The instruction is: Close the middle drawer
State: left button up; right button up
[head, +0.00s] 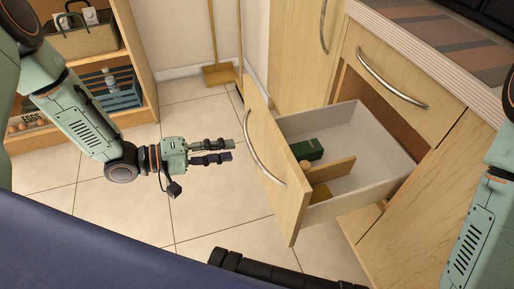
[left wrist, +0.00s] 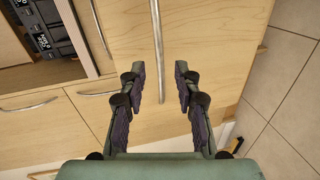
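The middle drawer (head: 360,150) is pulled out of the cabinet on the right of the head view. Its wooden front (head: 265,155) has a curved metal handle (head: 256,152) and faces my left gripper. My left gripper (head: 226,150) is open and empty, a short way left of the handle and apart from it in the head view. In the left wrist view the spread fingertips (left wrist: 160,80) point at the drawer front (left wrist: 220,50), and the handle (left wrist: 156,40) lies between them in the picture. My right gripper is not in view.
A green box (head: 307,149) lies in the drawer beside a wooden divider. A closed drawer with a handle (head: 390,85) sits above, under the countertop (head: 440,40). A shelf (head: 125,60) with baskets stands at the far left. Tiled floor (head: 130,210) is clear.

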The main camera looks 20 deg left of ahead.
aim_at(252, 145)
pick_arm(q)
jog(key=shift+n, duration=0.4)
jog(key=shift+b+x, duration=1.9)
jog(key=shift+x, duration=2.05)
jog(key=shift+w+a+r, duration=0.1)
jog(key=shift+w, duration=0.1)
grip_shut()
